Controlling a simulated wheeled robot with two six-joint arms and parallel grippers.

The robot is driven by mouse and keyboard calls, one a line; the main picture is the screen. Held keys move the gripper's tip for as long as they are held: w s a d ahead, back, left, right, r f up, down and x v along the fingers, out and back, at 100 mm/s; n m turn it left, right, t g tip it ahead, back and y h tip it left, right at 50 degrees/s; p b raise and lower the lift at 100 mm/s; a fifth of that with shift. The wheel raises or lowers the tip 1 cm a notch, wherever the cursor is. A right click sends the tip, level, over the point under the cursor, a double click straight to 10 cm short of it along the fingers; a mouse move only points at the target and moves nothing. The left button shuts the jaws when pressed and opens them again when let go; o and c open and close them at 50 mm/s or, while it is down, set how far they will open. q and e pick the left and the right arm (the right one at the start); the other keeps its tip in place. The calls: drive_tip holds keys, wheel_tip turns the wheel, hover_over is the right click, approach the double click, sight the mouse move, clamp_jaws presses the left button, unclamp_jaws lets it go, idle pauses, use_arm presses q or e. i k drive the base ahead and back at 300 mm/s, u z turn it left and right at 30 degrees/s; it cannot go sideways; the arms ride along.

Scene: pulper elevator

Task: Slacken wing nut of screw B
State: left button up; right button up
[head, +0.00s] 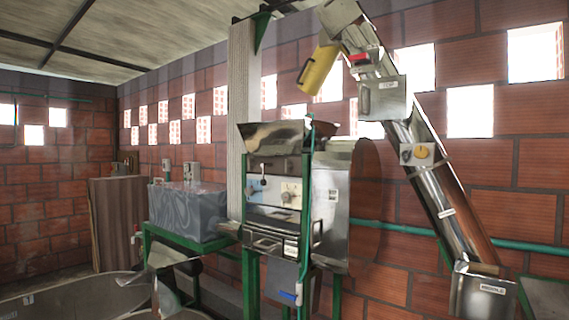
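A steel elevator tube (438,185) slants from the upper middle down to the lower right. A steel box with a small, blurred label (483,297) is at its foot, and a box labelled what looks like "TOP" (388,97) is near its head. A yellow round knob (423,151) sits on a pale plate partway along the tube. I cannot make out any wing nut, nor tell which part is screw B. Neither of my grippers shows in the head view.
The pulper (288,195) stands mid-view on a green frame, with a hopper (272,137) on top. A yellow cylinder (319,70) hangs by the elevator head. A grey tank (187,211) stands left. A green pipe (395,228) runs along the brick wall.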

sight(287, 165)
drive_tip(key=i, duration=1.7)
drive_tip(key=u, duration=0.95)
